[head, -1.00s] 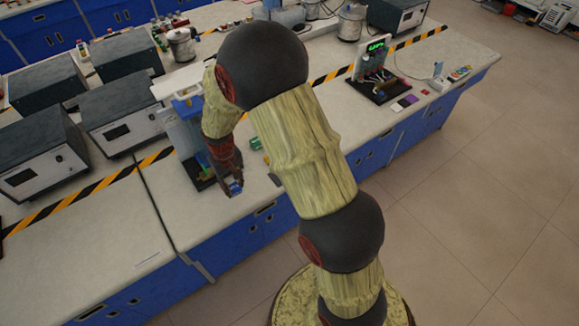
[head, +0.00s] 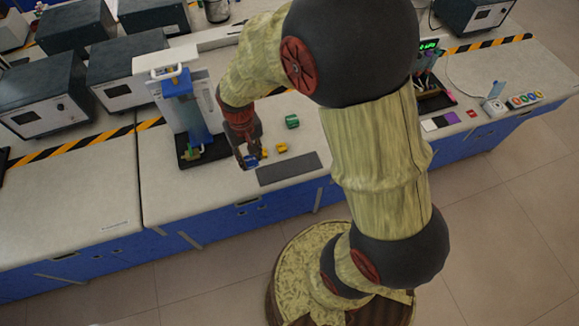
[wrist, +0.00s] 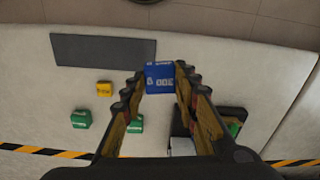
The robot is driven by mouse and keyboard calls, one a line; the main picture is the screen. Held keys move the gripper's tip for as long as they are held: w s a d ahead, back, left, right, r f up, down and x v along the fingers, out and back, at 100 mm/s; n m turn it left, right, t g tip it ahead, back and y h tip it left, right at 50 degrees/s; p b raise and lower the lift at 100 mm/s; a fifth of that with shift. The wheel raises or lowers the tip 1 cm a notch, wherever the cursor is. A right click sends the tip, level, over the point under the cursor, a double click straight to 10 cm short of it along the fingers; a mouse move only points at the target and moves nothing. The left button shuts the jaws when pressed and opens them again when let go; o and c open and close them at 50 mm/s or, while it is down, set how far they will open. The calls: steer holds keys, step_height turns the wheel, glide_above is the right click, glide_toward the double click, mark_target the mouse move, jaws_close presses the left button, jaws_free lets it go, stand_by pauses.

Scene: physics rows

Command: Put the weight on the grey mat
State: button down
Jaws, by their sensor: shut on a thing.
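The weight is a blue block with white markings (wrist: 160,78), held between the fingertips of my gripper (wrist: 160,84) in the wrist view. In the head view a small blue part of the weight (head: 251,162) shows under my gripper (head: 249,154), near the bench's front edge. The grey mat (head: 289,168) is a dark flat rectangle at the front edge, just right of my gripper. In the wrist view the mat (wrist: 95,50) lies to the left of the held weight. Whether the weight touches the bench cannot be told.
Yellow (wrist: 104,88) and green blocks (wrist: 81,119) lie near the mat. A blue and white apparatus on a black base (head: 190,110) stands close to my gripper on the left. An electronics board (head: 432,95) stands farther right. The mat's surface looks clear.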

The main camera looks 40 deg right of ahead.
steer(key=s+r+m, duration=0.1)
steer(key=s+r, duration=0.1)
steer(key=s, duration=0.6)
steer(key=b, duration=0.5)
glide_above(289, 168)
steer(key=f, duration=0.9)
steer(key=shift+a+f, duration=0.2)
steer(key=shift+f, duration=0.1)
steer(key=shift+d+f, duration=0.2)
steer(key=shift+f, duration=0.1)
steer(key=shift+f+b, duration=0.3)
steer(key=shift+f, duration=1.25)
steer(key=shift+f, duration=0.1)
steer(key=c, duration=1.4)
jaws_free()
steer(key=shift+f, duration=0.1)
